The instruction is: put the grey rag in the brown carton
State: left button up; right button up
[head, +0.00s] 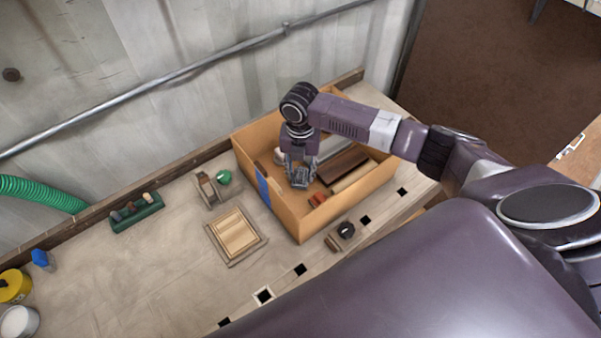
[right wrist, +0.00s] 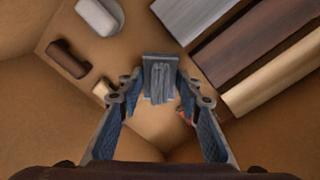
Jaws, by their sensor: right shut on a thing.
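The brown carton (head: 287,212) stands open on the workbench, with a blue strip on its left side. My right gripper (head: 300,174) reaches down inside the carton's walls, near its left part. In the right wrist view, my right gripper (right wrist: 160,96) is shut on the grey rag (right wrist: 160,76), a small folded grey piece between the fingertips. In the head view the rag is hard to tell from the fingers. The wrist view shows the carton's brown floor and walls (right wrist: 40,105) around the fingers; whether the rag touches the floor I cannot tell. My left gripper is not in view.
The carton also holds long boards (right wrist: 258,48), a dark brown block (right wrist: 67,58), a pale rounded piece (right wrist: 98,17) and a red piece (head: 317,199). On the bench lie a slatted wooden frame (head: 236,235), a green tray (head: 137,212) and a green ball (head: 224,177).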

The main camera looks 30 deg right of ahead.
aim_at(300, 171)
jog(key=shift+f, duration=0.65)
jog(key=shift+f, duration=0.15)
jog(key=o, duration=1.2)
jog(key=shift+r, duration=0.2)
notch_tip(300, 171, up, 12)
jog(key=shift+b, duration=1.15)
jog(key=shift+r, duration=0.1)
